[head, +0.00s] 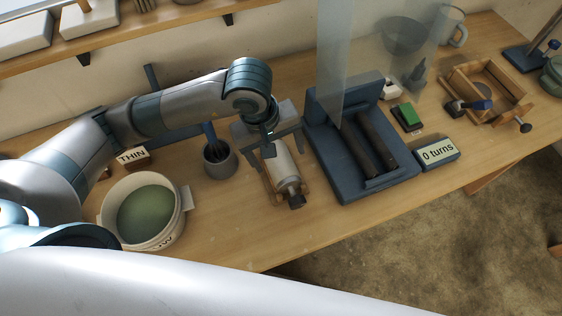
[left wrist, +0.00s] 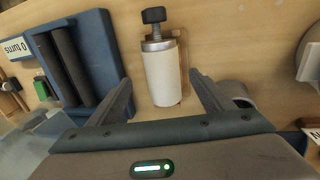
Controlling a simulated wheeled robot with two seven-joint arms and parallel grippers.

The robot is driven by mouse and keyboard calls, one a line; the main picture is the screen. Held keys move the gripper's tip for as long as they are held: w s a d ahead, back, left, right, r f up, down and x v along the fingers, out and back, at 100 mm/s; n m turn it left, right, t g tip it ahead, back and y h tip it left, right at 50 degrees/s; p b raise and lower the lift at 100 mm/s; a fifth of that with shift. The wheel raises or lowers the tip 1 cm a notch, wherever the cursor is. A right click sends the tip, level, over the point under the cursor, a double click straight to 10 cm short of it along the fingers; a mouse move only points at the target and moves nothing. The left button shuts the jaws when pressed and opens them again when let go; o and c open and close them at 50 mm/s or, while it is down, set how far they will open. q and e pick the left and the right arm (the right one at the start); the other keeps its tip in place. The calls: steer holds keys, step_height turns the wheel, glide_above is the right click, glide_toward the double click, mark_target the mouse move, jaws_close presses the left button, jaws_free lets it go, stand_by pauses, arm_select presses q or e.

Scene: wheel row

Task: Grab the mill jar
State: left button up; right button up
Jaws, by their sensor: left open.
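The mill jar (head: 284,170) is a white cylinder with a metal collar and a dark knob. It lies on its side in a small wooden cradle on the bench, knob toward the bench's front edge. It also shows in the left wrist view (left wrist: 162,75), between the fingers and beyond them. My left gripper (head: 272,143) is open above the jar's rear end, its fingers to either side; I cannot tell whether they touch it. In the left wrist view the left gripper (left wrist: 162,92) shows a gap on both sides of the jar. My right gripper is not in view.
Right of the jar stands a blue roller stand (head: 325,150) with two dark rollers and a clear guard (head: 345,60). A "0 turns" sign (head: 437,153) is beyond. Left are a grey brush cup (head: 220,160) and a white bucket (head: 165,235) with green contents.

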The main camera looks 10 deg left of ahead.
mark_target(279, 161)
arm_select(q)
steer(key=shift+f, duration=0.2)
steer(key=shift+w+f+p, duration=0.15)
steer(key=shift+f+p, duration=0.5)
steer(key=shift+f, duration=0.05)
steer(key=f, duration=0.1)
steer(key=f+p, duration=0.1)
steer(key=shift+w+f, duration=0.2)
steer(key=shift+f, duration=0.2)
steer(key=shift+w+d+f, duration=0.1)
steer(key=shift+f, duration=0.4)
jaws_close()
steer(key=shift+r, duration=0.1)
